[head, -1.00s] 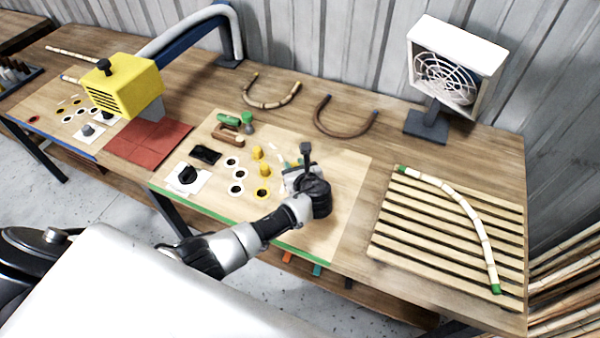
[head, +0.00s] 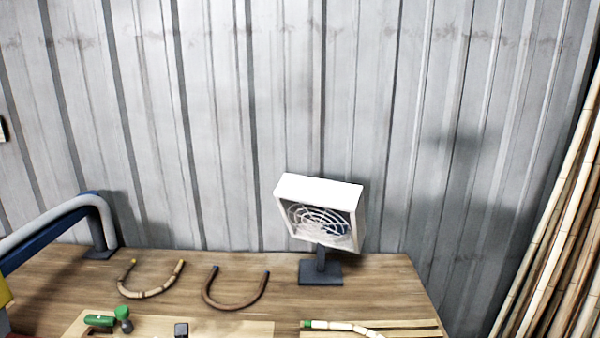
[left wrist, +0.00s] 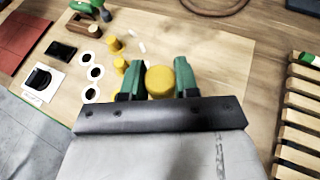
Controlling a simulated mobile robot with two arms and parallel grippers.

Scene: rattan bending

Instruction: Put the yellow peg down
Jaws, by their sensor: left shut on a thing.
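In the left wrist view, my left gripper (left wrist: 159,88) is shut on the yellow peg (left wrist: 160,80), which sits between its green fingers. The peg's rounded top faces the camera; its lower end is hidden. The peg is over the pale board (left wrist: 215,62), but I cannot tell whether it touches it. Two other yellow pegs, one farther (left wrist: 114,43) and one nearer (left wrist: 120,65), stand to the left of the gripper. White-ringed dark holes (left wrist: 96,72) lie left of them. My right gripper is not in view.
A black knob on a white plate (left wrist: 40,83) and a black block (left wrist: 61,50) lie at the board's left. A slatted rack (left wrist: 300,115) is at the right. In the head view, the fan (head: 320,220) and two bent canes (head: 237,302) are at the back.

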